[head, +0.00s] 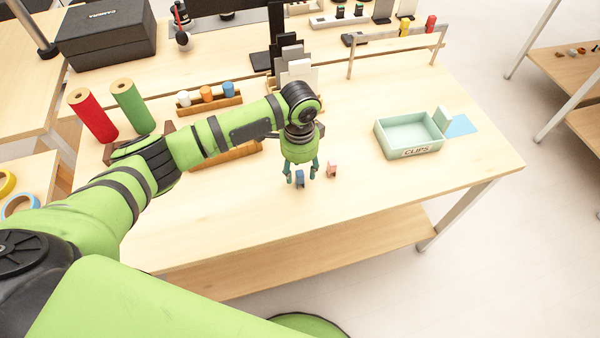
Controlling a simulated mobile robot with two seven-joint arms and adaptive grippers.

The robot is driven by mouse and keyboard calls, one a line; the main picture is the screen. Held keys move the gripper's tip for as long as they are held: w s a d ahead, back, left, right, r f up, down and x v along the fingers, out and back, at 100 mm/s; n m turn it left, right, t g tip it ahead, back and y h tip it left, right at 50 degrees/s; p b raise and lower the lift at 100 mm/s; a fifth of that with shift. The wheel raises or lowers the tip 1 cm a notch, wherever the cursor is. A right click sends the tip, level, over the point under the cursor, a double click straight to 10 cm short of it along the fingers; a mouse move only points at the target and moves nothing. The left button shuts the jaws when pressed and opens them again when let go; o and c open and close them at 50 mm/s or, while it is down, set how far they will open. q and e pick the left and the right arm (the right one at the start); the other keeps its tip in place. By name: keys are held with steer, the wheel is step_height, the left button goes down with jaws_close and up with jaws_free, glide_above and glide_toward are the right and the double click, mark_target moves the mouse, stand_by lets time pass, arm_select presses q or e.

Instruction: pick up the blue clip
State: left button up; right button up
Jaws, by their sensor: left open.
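The blue clip (299,179) stands on the wooden table near its front edge. My left gripper (302,174) points down from above it and is open, with its fingers on either side of or just over the clip. I cannot tell whether the fingers touch it. A pink clip (332,169) stands close by, just right of the gripper. My right gripper is out of view.
A pale green tray (408,153) labelled "CLIPS" sits to the right, beside a blue square (460,126). Red (92,115) and green (132,106) rolls stand at the left. A rail (398,36) stands at the back.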

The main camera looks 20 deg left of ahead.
mark_target(300, 179)
arm_select(q)
step_height(300, 179, down, 2)
steer(key=shift+f, duration=0.2)
steer(key=shift+w+f, duration=0.1)
steer(key=shift+f, duration=0.1)
steer(key=c, duration=1)
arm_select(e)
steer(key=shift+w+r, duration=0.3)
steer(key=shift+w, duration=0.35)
arm_select(q)
steer(key=shift+r, duration=0.1)
